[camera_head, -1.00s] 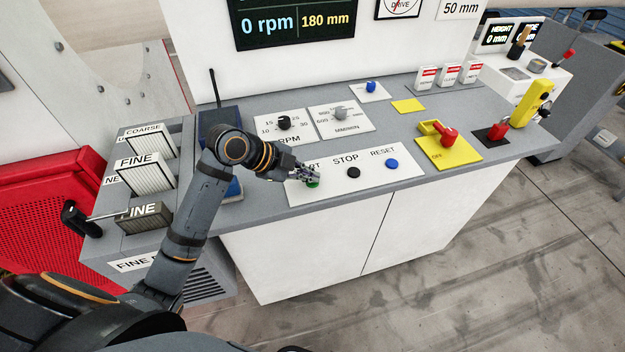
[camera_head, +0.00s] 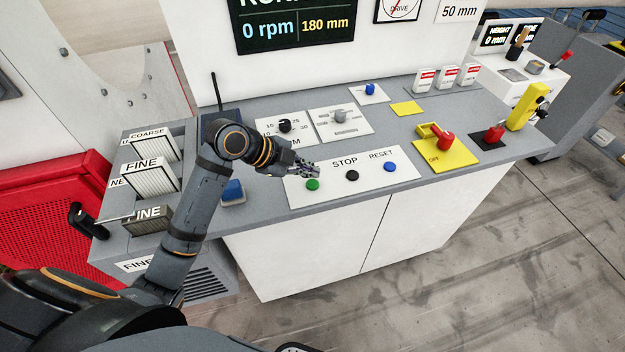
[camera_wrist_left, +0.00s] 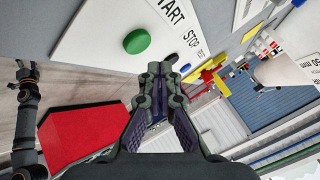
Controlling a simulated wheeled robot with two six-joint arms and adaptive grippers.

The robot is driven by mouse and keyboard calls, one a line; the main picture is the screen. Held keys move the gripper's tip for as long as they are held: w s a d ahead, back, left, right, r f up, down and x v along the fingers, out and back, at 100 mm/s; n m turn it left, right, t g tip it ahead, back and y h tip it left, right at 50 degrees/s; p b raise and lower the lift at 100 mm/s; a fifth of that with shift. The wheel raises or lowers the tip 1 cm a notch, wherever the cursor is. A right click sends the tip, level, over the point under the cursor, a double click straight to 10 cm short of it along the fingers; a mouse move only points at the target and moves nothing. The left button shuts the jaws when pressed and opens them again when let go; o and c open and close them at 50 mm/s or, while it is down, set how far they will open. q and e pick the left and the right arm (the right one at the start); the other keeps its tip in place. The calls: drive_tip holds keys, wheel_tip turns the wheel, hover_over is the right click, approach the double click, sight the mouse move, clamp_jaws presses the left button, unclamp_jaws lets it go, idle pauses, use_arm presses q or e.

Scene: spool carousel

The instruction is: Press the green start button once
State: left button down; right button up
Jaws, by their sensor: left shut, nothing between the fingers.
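The green start button (camera_head: 313,184) sits at the left end of the white button plate (camera_head: 332,189) on the console. It also shows in the left wrist view (camera_wrist_left: 136,41), uncovered, beside the START label. My left gripper (camera_head: 314,170) is shut and empty, just above and behind the green button, apart from it. In the left wrist view its fingertips (camera_wrist_left: 159,68) come together below the button in the picture. The gripper hides most of the START label in the head view. My right gripper is not in view.
The black stop button (camera_head: 352,175) and blue reset button (camera_head: 390,167) share the plate to the right. Two dial plates with a black knob (camera_head: 285,125) and a grey knob (camera_head: 340,116) lie behind. A red switch on a yellow plate (camera_head: 459,153) stands further right. The display (camera_head: 294,24) reads 0 rpm.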

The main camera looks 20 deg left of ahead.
sight(309, 184)
use_arm(q)
wheel_tip(309, 184, up, 4)
drive_tip(key=p, duration=0.2)
drive_tip(key=shift+f+p, duration=0.1)
drive_tip(key=shift+p, duration=0.25)
drive_tip(key=shift+f, duration=0.1)
